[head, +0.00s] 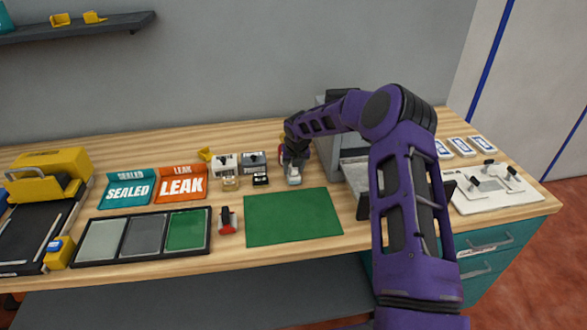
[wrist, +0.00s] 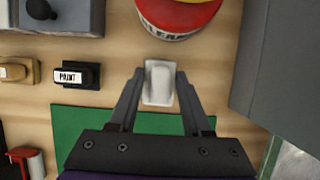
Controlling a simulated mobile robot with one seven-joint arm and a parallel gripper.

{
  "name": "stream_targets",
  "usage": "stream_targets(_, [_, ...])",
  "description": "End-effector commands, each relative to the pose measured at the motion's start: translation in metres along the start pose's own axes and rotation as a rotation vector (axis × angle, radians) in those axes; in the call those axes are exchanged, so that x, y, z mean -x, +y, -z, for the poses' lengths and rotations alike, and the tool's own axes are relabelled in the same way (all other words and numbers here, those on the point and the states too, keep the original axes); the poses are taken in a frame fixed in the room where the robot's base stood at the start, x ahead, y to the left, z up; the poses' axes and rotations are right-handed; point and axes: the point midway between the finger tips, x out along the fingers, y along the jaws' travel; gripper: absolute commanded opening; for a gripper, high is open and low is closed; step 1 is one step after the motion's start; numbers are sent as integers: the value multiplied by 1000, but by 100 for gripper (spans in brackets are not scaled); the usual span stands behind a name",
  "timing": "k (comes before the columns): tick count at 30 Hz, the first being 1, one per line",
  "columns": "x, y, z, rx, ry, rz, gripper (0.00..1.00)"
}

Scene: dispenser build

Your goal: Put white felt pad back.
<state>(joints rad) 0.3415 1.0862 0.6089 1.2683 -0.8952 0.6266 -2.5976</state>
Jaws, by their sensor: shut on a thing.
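My gripper (wrist: 160,92) is shut on a white block-like piece, which I take to be the white felt pad (wrist: 158,82). The pad stands between the two dark fingers. In the head view my gripper (head: 293,163) is low over the bench, with the white pad (head: 294,177) just behind the green mat (head: 292,217). I cannot tell whether the pad touches the wood.
A black PAINT-labelled piece (wrist: 75,75) lies to the left. A grey machine (wrist: 283,70) stands close on the right. SEALED (head: 127,188) and LEAK (head: 181,184) trays are further left.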

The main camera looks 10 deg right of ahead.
Motion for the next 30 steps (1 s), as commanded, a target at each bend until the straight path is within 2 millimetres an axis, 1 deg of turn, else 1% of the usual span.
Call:
stream_targets(13, [-7, 0, 3, 0, 0, 0, 0])
stream_targets(14, [-6, 0, 2, 0, 0, 0, 52])
stream_targets(18, [-6, 0, 2, 0, 0, 0, 77])
stream_targets(19, [-6, 0, 2, 0, 0, 0, 83])
stream_targets(25, [-6, 0, 2, 0, 0, 0, 84])
stream_targets(26, [-6, 0, 3, 0, 0, 0, 85])
stream_targets(28, [-6, 0, 3, 0, 0, 0, 98])
stream_targets(29, [-6, 0, 3, 0, 0, 0, 100])
stream_targets(30, [-6, 0, 3, 0, 0, 0, 100])
